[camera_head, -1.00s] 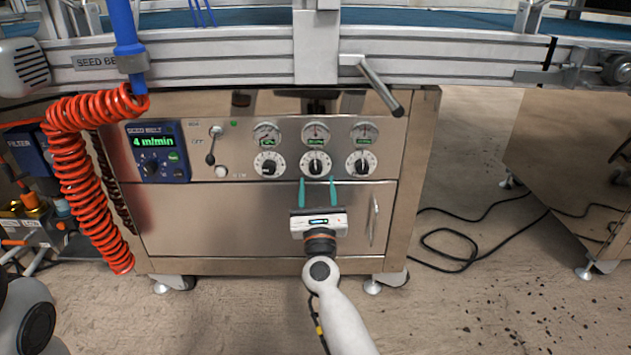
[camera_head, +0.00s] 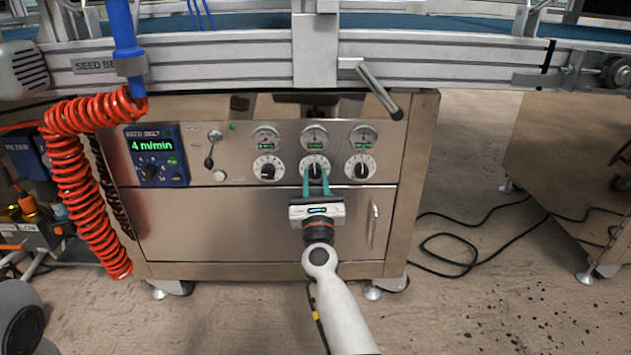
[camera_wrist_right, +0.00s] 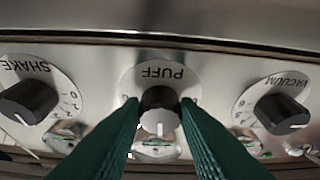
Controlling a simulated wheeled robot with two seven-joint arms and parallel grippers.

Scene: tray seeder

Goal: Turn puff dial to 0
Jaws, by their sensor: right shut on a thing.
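The puff dial (camera_head: 314,168) is the middle of three dials on the metal control panel. In the right wrist view its black knob (camera_wrist_right: 159,104) sits below the upside-down label PUFF (camera_wrist_right: 162,73). My right gripper (camera_head: 316,180) reaches up to it from below, its two green fingers closed on both sides of the knob. The right wrist view shows the fingers (camera_wrist_right: 160,112) touching the knob's sides. The knob's white mark points down in that view; the fingers hide much of the scale. My left gripper is out of view.
The vacuum dial (camera_wrist_right: 283,106) and shake dial (camera_wrist_right: 30,100) flank the puff dial closely. Gauges (camera_head: 314,137) sit above. The seed belt display (camera_head: 153,146) reads 4 m/min. A lever (camera_head: 379,88) juts out above; a red coiled hose (camera_head: 75,180) hangs at left.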

